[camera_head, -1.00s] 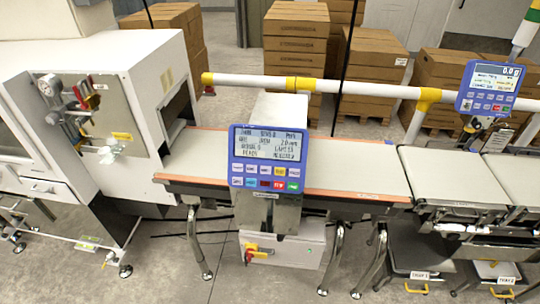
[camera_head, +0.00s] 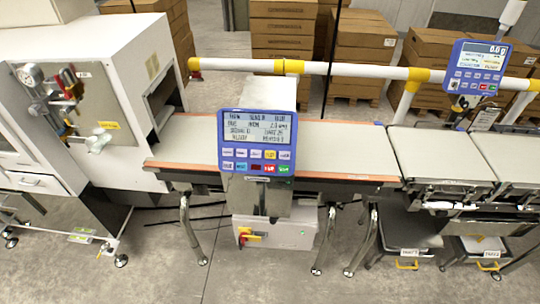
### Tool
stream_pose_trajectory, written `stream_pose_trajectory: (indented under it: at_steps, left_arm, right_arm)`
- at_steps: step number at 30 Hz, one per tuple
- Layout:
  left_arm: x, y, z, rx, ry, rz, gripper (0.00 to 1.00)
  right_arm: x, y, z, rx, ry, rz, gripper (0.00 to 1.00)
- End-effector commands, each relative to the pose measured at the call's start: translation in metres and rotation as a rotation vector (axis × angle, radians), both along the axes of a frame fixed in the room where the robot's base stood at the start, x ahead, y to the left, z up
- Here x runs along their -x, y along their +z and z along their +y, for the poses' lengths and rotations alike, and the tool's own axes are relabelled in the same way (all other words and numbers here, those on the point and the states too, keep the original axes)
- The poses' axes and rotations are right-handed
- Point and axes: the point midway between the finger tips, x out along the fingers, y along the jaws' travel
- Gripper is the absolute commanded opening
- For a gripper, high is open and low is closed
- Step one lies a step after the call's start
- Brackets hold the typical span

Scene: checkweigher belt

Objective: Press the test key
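A blue control panel (camera_head: 257,142) with a lit text screen stands in front of the belt near the middle of the head view. Below its screen are two rows of small keys (camera_head: 256,161) in white, yellow, blue, red and green. Their labels are too small to read, so I cannot tell which is the test key. A second blue panel (camera_head: 477,69), showing "0.0 g" above several keys, is mounted at the upper right. Neither of my grippers is in view.
A grey belt (camera_head: 345,153) with orange edges runs behind the first panel. A white machine cabinet (camera_head: 75,60) stands left. A white and yellow rail (camera_head: 340,68) crosses behind the belt. A lower box carries a red and yellow switch (camera_head: 247,235). Stacked cartons (camera_head: 281,40) stand behind.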

Motion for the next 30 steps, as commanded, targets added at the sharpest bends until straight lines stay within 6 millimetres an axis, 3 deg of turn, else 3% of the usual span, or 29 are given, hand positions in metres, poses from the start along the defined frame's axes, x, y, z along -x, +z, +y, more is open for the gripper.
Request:
stream_pose_trajectory:
  at_steps: [1, 3, 30]
  left_arm:
    - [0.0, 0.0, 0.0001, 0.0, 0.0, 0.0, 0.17]
    - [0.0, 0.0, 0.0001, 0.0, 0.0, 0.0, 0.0]
    - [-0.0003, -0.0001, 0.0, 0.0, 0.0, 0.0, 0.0]
  right_arm:
    - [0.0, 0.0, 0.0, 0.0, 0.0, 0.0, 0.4]
    - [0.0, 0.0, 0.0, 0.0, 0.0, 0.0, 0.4]
    - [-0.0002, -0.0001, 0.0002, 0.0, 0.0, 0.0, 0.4]
